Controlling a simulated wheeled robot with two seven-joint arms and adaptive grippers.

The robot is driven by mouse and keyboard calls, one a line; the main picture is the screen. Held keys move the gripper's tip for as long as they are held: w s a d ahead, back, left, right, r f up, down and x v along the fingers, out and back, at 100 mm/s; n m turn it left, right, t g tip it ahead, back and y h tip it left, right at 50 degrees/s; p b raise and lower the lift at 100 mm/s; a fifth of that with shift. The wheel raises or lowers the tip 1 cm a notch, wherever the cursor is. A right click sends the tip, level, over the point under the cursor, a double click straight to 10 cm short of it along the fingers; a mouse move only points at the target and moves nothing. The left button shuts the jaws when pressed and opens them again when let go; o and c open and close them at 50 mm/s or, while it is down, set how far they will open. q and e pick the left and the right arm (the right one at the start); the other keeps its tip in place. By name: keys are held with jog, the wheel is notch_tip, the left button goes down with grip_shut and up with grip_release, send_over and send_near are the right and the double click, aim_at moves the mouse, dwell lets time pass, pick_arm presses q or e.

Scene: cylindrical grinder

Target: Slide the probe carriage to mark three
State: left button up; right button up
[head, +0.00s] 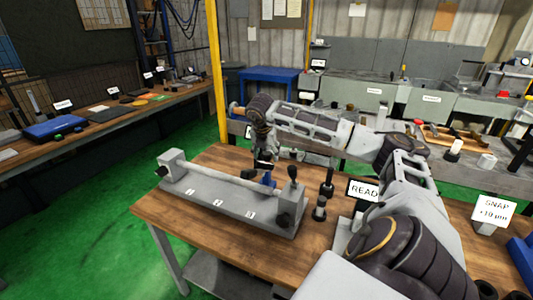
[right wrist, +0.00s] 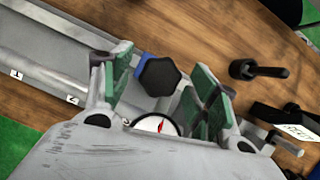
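The probe carriage is blue with a black knob (right wrist: 158,75); in the head view its blue body (head: 268,179) sits on the pale rail (head: 222,176) toward the right end of the grey fixture (head: 200,189). Number labels stand along the front, with mark three (head: 250,215) nearest the carriage; exact alignment cannot be told. My right gripper (head: 264,163) points down over the carriage. In the right wrist view its green-padded fingers (right wrist: 160,88) are apart on either side of the knob, with small gaps. A dial with a red needle (right wrist: 157,125) is partly hidden. My left gripper is out of view.
The fixture's right end block (head: 285,217) and a black-knobbed post (head: 292,174) stand close by. Black pieces (head: 327,184) and the READ sign (head: 363,190) stand to the right. The wooden table (head: 180,228) is clear in front.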

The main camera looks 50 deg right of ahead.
jog(key=shift+r, duration=0.25)
jog(key=shift+v, duration=0.75)
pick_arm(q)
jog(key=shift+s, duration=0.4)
pick_arm(e)
jog(key=v, duration=1)
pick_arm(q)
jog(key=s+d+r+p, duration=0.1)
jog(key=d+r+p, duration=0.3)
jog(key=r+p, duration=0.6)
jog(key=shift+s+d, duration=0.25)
pick_arm(e)
notch_tip(320, 180, up, 10)
